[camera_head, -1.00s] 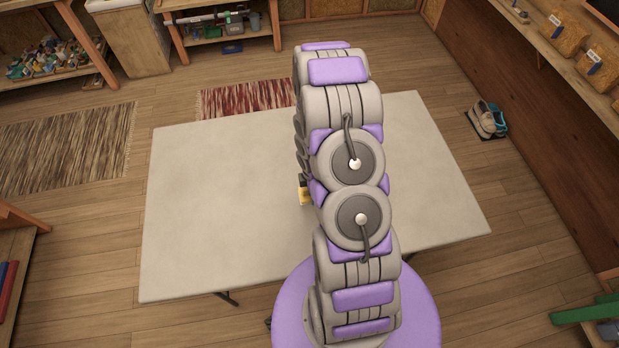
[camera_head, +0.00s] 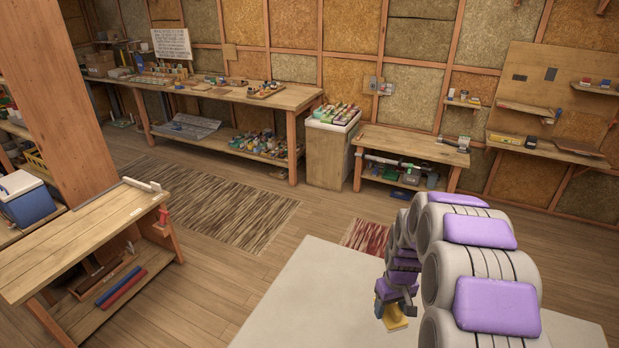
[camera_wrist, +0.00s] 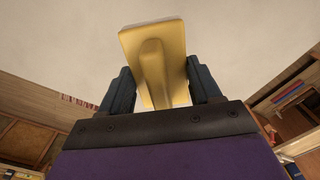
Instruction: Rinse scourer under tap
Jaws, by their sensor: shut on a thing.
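My gripper (camera_wrist: 157,88) is shut on a yellow scourer (camera_wrist: 136,42), a flat pad with a raised ridge between the dark fingers in the wrist view. In the head view the scourer (camera_head: 397,322) hangs below my gripper (camera_head: 392,305), over the pale tabletop (camera_head: 290,310). My arm covers the right part of that table. I see no tap in these frames.
A wooden bench (camera_head: 85,235) stands at the left near a tall wooden post (camera_head: 60,95). A long workbench (camera_head: 220,95), a cabinet (camera_head: 328,155) and a low bench (camera_head: 410,145) line the back wall. Striped rugs (camera_head: 230,205) lie on open floor.

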